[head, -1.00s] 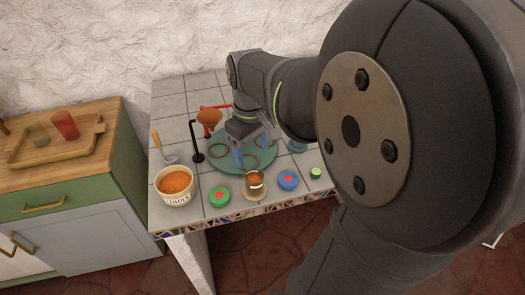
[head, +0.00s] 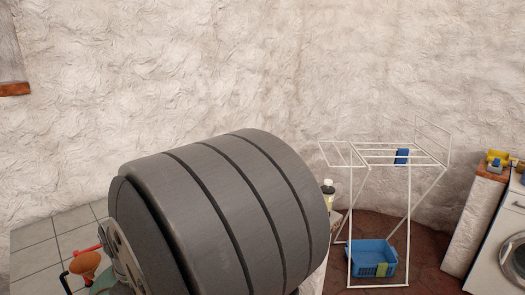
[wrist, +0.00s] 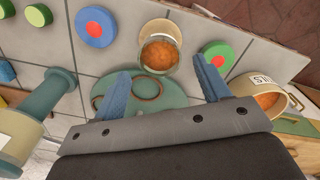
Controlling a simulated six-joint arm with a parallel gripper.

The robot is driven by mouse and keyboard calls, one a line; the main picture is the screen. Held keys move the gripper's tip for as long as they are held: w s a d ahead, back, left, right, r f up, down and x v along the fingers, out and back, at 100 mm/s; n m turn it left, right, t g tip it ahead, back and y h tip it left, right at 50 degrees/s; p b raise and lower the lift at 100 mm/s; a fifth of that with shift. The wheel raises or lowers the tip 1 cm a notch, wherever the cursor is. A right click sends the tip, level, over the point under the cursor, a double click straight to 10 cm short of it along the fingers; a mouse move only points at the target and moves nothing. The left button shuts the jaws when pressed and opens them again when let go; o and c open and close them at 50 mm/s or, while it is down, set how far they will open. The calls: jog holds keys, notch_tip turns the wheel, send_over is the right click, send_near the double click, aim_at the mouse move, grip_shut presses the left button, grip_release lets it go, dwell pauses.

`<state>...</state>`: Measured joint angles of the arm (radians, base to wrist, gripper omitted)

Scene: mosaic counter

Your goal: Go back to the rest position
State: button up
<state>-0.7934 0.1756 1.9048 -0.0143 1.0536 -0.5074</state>
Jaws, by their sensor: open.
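My gripper (wrist: 165,85) shows in the wrist view with its two blue fingertips wide apart and nothing between them held. A small glass jar of orange grains (wrist: 160,57) stands on the counter beyond the fingertips. The round green mat (wrist: 178,96), with a dark ring on it, shows below and between the fingers. In the head view a large grey link of my arm fills the lower middle, and my gripper is out of sight there.
The tiled counter (head: 38,262) shows at lower left with an orange funnel (head: 85,264). A white drying rack (head: 408,190) stands right, a blue basket (head: 372,258) under it. In the wrist view, a blue lid (wrist: 92,28), green lid (wrist: 222,50) and labelled tub (wrist: 262,82) surround the jar.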

notch_tip(320, 180, down, 5)
jog(key=shift+f, duration=0.15)
notch_tip(320, 180, up, 2)
jog(key=shift+r, duration=0.7)
jog(key=shift+f, duration=0.1)
